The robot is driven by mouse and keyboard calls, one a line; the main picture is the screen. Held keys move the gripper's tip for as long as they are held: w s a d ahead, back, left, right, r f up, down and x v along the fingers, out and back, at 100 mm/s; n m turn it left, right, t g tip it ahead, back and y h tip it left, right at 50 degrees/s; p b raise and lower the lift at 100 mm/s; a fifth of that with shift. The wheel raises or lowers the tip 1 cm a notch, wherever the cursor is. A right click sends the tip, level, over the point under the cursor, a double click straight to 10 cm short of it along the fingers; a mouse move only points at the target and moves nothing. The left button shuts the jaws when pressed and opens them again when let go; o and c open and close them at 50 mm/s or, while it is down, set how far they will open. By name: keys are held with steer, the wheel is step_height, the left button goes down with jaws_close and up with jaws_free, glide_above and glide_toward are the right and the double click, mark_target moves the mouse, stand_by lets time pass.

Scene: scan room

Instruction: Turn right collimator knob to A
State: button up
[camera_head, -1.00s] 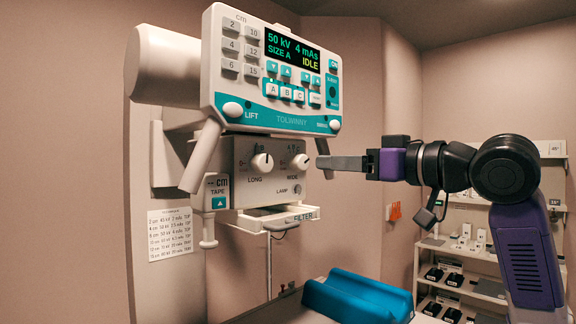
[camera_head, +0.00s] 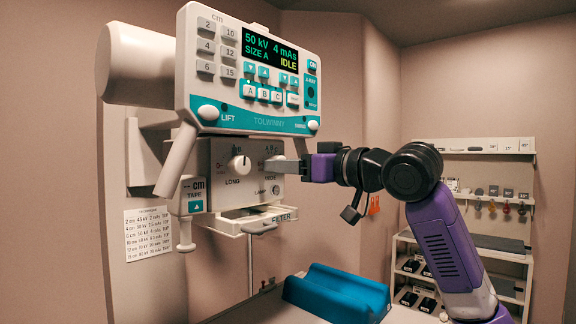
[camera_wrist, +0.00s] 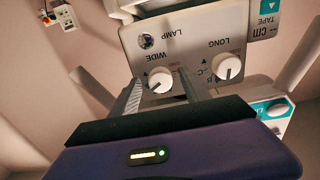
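The collimator panel (camera_head: 225,172) under the console carries two white knobs. The left knob, marked LONG, (camera_head: 240,163) is clear in the head view and also shows on the right of the inverted wrist view (camera_wrist: 227,68). The right knob, marked WIDE, (camera_wrist: 160,79) shows between my fingers in the wrist view; in the head view my fingers hide most of it. My gripper (camera_head: 284,166) is at the panel's right side, its fingers apart on either side of the right knob with small gaps visible. Its exact pointer setting is too small to tell.
The console (camera_head: 255,75) reads SIZE A and IDLE and overhangs the panel. A filter tray (camera_head: 247,221) juts out below the knobs. A lamp button (camera_head: 276,189) sits just under my fingers. A blue cradle (camera_head: 335,292) lies below; shelves (camera_head: 465,258) stand at right.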

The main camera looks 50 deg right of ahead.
jaws_close()
steer(key=shift+n, duration=0.3)
steer(key=shift+d+n+b, duration=0.1)
steer(key=shift+n+b, duration=2.35)
steer(key=shift+n, duration=4.85)
steer(key=shift+o, duration=0.2)
jaws_free()
